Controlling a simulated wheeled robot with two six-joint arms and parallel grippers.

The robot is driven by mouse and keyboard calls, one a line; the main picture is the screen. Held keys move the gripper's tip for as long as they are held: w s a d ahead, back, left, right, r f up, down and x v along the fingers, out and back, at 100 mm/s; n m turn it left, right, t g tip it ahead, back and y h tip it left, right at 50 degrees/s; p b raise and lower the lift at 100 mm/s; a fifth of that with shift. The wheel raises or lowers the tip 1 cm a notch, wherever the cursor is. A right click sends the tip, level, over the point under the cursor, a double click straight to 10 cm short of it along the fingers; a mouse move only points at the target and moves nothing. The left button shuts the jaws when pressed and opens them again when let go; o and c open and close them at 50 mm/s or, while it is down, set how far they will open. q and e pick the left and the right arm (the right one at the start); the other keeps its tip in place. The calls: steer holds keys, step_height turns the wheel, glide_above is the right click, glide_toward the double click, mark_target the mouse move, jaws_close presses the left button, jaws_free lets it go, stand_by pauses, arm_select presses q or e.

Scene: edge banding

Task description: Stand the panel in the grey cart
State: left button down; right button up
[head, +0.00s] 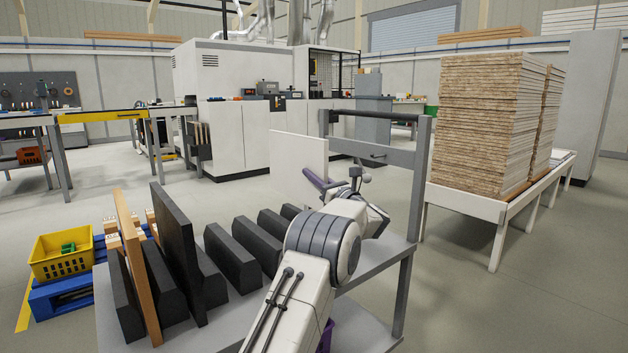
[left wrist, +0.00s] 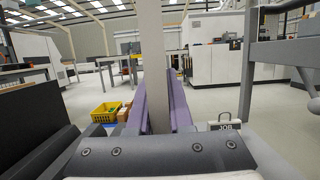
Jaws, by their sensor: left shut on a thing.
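My left gripper (head: 322,184) is shut on a white panel (head: 299,165), which is upright and held above the far side of the grey cart (head: 366,268). In the left wrist view the panel (left wrist: 155,45) shows edge-on between the purple fingers (left wrist: 160,112). The cart carries a row of black slotted blocks (head: 232,256). A wood-coloured panel (head: 137,265) and a tall black panel (head: 176,250) stand at its left end. My arm hides part of the cart's right side. A small purple piece (head: 325,337) at the bottom edge looks like my right gripper, mostly hidden.
The cart's upright frame and handle (head: 375,153) rise close to the right of my left gripper. A blue pallet (head: 62,296) with a yellow crate (head: 62,257) lies to the left. A white table with stacked boards (head: 490,125) stands at the right. The blocks right of the black panel look free.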

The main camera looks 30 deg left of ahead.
mark_target(311, 206)
arm_select(q)
steer(key=shift+f, duration=5.1)
step_height(311, 206, down, 3)
steer(key=b, duration=0.5)
